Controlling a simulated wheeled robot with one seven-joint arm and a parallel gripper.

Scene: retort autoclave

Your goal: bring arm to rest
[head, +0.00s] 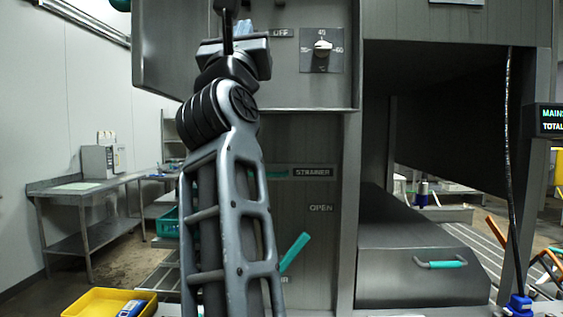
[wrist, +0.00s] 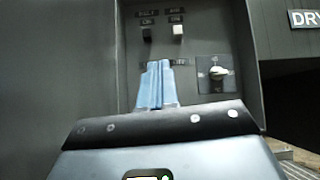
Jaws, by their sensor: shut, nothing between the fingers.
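My arm rises through the middle of the head view, in front of a grey control panel. My gripper shows in the wrist view as two light-blue fingers (wrist: 155,85) side by side, shut with nothing between them. The fingers point at the panel (wrist: 190,100) below two small switches. I cannot tell the exact gap between fingertips and panel. In the head view the gripper is mostly hidden behind my wrist, with a bit of blue showing above it.
A rotary knob (head: 322,47) is on the panel right of my wrist. A teal lever (head: 296,251) sticks out below, close to my arm. A grey drawer-like box (head: 420,275) with a teal handle is at right. A yellow bin (head: 95,303) stands lower left; a steel table (head: 90,190) is beyond.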

